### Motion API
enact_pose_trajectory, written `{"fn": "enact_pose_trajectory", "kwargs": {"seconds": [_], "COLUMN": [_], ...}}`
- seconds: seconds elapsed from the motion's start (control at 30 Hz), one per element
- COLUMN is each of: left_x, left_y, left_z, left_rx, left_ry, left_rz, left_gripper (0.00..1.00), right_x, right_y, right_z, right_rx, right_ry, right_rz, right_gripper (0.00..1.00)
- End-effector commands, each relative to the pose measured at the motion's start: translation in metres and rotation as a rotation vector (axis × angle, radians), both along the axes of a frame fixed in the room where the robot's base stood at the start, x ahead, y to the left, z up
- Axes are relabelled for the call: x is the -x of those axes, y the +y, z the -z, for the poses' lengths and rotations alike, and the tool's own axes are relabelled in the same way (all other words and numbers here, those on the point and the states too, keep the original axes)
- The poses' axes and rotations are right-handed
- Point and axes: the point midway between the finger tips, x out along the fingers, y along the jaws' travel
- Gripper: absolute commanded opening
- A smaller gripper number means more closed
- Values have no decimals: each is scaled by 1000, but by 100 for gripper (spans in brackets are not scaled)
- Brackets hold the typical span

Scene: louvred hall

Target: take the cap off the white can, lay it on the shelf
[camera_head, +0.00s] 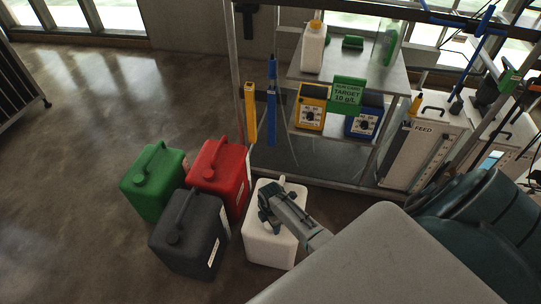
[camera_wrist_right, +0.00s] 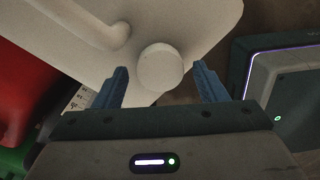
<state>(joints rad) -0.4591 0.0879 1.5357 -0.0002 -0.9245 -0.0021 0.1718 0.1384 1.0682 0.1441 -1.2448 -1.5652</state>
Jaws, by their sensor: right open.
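The white can (camera_head: 268,247) stands on the floor at the right of a group of cans. In the right wrist view the white can (camera_wrist_right: 205,18) shows its top, moulded handle and round white cap (camera_wrist_right: 160,66). The cap is seated on the can. My right gripper (camera_wrist_right: 161,72) is open, with one blue finger on each side of the cap and visible gaps between. In the head view my right gripper (camera_head: 268,206) is over the can's top and hides the cap. The shelf (camera_head: 385,75) is a grey metal top behind the cans. My left gripper is not in view.
Green (camera_head: 152,185), red (camera_head: 220,170) and dark grey (camera_head: 188,240) cans stand close left of the white can. A metal post (camera_head: 238,90) rises beside the shelf.

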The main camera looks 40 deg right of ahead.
Motion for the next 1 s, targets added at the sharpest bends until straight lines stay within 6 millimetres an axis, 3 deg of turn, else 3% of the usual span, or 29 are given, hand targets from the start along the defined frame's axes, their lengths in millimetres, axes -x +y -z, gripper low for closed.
{"fn": "enact_pose_trajectory", "kwargs": {"seconds": [0.13,0.6,0.83,0.87,1.0], "left_x": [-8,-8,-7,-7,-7], "left_y": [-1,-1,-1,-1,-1], "left_z": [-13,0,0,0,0], "left_rx": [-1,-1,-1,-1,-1], "left_ry": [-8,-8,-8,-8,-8], "left_rz": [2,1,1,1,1], "left_gripper": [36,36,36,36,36], "right_x": [0,0,0,0,0], "right_y": [-1,0,0,0,0], "right_z": [5,24,24,24,24], "right_rx": [0,0,0,0,0], "right_ry": [0,1,0,0,0], "right_rz": [-2,-2,-2,-2,-2], "right_gripper": [65,65,65,64,36]}}
